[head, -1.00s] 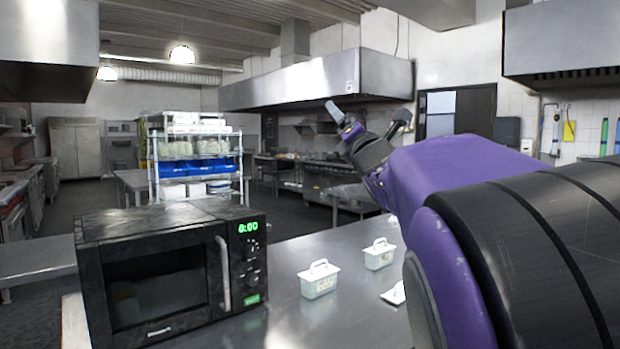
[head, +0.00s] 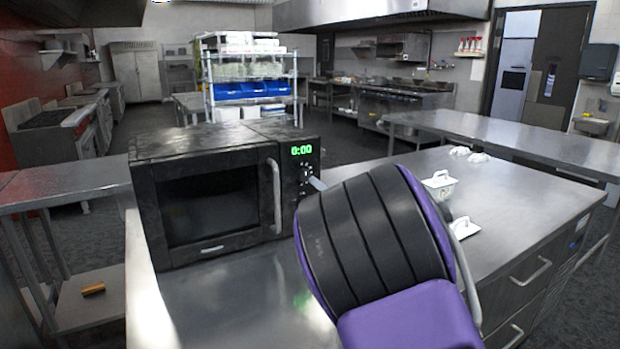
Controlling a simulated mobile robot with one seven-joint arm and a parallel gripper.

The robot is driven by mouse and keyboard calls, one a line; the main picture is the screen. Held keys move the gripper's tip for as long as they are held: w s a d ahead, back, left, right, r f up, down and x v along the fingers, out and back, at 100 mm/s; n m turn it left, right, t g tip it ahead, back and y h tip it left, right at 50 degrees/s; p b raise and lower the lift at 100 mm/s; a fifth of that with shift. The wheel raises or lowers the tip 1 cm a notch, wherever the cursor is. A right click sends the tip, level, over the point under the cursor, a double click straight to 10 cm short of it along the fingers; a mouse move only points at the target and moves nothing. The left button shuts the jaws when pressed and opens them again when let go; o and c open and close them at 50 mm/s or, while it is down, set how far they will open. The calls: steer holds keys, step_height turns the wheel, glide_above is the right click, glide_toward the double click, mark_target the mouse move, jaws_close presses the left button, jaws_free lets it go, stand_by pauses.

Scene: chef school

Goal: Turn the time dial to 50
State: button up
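A black microwave (head: 146,205) stands on the steel counter, its door shut and its front facing me. Its green display (head: 301,150) reads 0:00. A small dial (head: 306,169) sits below the display on the control panel. The lower part of the panel is partly hidden by my arm. One grey fingertip of my gripper (head: 317,184) shows at the right side of the panel, close to the dial. I cannot tell whether it touches. The rest of the gripper is hidden behind my purple and black arm.
The microwave's silver door handle (head: 276,198) is just left of the panel. The counter (head: 235,290) is bare in front of the microwave.

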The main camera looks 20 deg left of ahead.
mark_target(307, 175)
steer(key=x, duration=0.9)
steer(key=shift+w+a, duration=0.15)
jaws_close()
